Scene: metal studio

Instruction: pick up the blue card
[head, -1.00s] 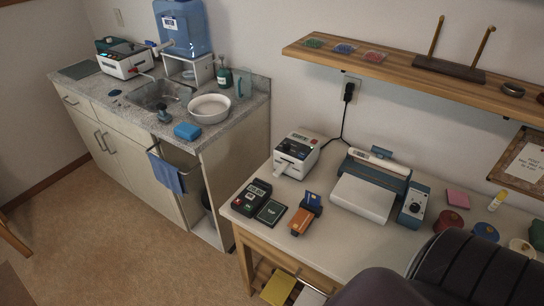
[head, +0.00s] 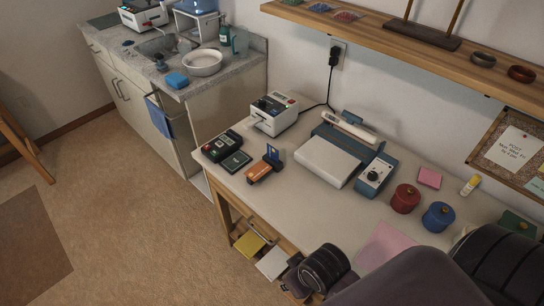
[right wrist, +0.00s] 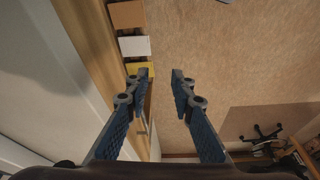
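The blue card (head: 272,153) stands upright in the head view, on the desk's left part. Its lower part is hidden by or set in the small dark and orange holder (head: 261,170). My right gripper shows in the right wrist view (right wrist: 161,92), with its two fingers apart and nothing between them. It is over the floor beside the desk's edge, away from the card. My left gripper is in neither view.
Left of the card are a black card terminal (head: 222,146) and a dark green pad (head: 235,161). A label printer (head: 274,113) stands behind, and a white and blue machine (head: 328,160) to the right. A wooden shelf (head: 375,37) overhangs the desk's back.

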